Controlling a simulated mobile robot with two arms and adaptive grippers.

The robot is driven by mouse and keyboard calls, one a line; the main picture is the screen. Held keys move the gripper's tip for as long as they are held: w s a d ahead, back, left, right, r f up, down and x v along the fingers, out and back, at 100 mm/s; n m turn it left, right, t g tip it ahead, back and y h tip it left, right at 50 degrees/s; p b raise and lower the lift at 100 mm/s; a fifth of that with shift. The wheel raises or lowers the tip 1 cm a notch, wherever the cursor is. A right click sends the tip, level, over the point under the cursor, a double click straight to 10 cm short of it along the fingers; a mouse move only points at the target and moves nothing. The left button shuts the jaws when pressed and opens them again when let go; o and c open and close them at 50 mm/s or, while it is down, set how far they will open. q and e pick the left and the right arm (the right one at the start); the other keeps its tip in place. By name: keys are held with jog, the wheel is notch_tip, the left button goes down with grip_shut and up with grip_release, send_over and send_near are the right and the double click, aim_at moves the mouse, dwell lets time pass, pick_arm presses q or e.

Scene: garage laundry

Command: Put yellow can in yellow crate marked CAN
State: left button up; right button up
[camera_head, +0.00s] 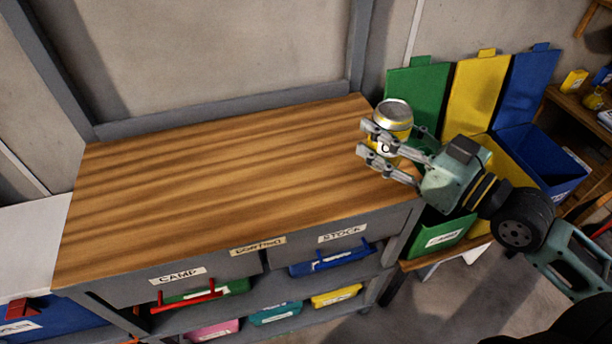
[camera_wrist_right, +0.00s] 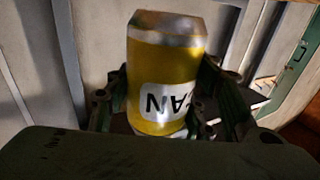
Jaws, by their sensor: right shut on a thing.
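The yellow can (camera_head: 396,118) with silver ends is in my right gripper (camera_head: 376,142), at the right end of the wooden bench top. It looks raised above the surface, slightly tilted. In the right wrist view the can (camera_wrist_right: 162,75) sits between both fingers, its white CAN label upside down in the picture. The yellow crate (camera_head: 508,158) stands right of the bench, between a green and a blue crate. Its yellow lid (camera_head: 477,95) is open against the wall. My right arm hides most of this crate, and its label is not visible. My left gripper is out of view.
The bench top (camera_head: 220,180) is bare. The green crate (camera_head: 443,235) and blue crate (camera_head: 540,160) flank the yellow one, lids up. Drawers and colored bins fill the bench below. A wooden shelf (camera_head: 570,107) with small items stands at far right.

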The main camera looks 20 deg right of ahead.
jog(key=shift+w+a+r, duration=0.1)
jog(key=shift+a+r, duration=0.05)
jog(key=shift+a, duration=0.05)
jog(key=shift+w+a, duration=0.1)
jog(key=w+a+f, duration=0.1)
jog(key=a+f, duration=0.2)
jog(key=w+a+f+p, duration=0.1)
jog(key=w+a+f, duration=0.1)
jog(key=a+f, duration=0.1)
jog(key=w+a+f, duration=0.2)
jog(key=a+f, duration=0.1)
jog(key=f, duration=0.2)
jog(key=shift+w+a+p, duration=0.1)
jog(key=shift+a+p, duration=0.25)
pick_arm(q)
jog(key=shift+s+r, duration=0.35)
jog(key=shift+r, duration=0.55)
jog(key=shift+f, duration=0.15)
pick_arm(e)
jog(key=shift+f, duration=0.1)
jog(key=o, duration=0.8)
